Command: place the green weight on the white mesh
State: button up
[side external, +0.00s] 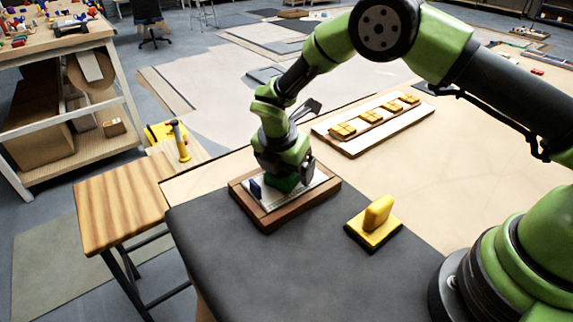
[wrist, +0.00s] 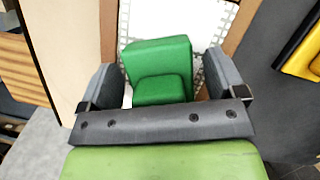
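The green weight (wrist: 158,62) is a block with a smaller raised part, and it lies between the two fingers of my gripper (wrist: 160,82) in the wrist view. In the side external view the green weight (side external: 284,184) shows low under my gripper (side external: 283,178), over the white mesh, and appears to rest on it. The white mesh (wrist: 212,20) shows behind the weight; in the side external view the white mesh (side external: 268,203) sits inside a brown wooden frame. My fingers are apart, with a gap between the weight and the right finger. Contact at the left finger is unclear.
A yellow block with an upright handle (side external: 375,222) stands on the dark mat (side external: 290,270) right of the frame. A white board (side external: 352,148) with several yellow pieces lies behind. A wooden stool (side external: 120,200) stands at the left. The mat's front is clear.

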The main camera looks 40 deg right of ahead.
jog(key=v, duration=1.3)
notch_tip(320, 180, up, 9)
jog(key=m+t+y, duration=0.1)
jog(key=m+y, duration=0.1)
jog(key=m, duration=0.5)
send_over(278, 178)
jog(key=s+d, duration=0.4)
jog(key=s, duration=0.1)
jog(key=s+d+r+m+t+y, duration=0.1)
jog(key=s+d+r+m+t, duration=0.1)
jog(key=s+m, duration=0.7)
jog(key=s+d+r+m+t+y, duration=0.2)
jog(key=s+r+m, duration=0.2)
jog(key=s+m, duration=0.5)
jog(key=shift+s+d+m+t, duration=0.25)
jog(key=shift+s+m+t, duration=0.15)
jog(key=shift+m, duration=0.4)
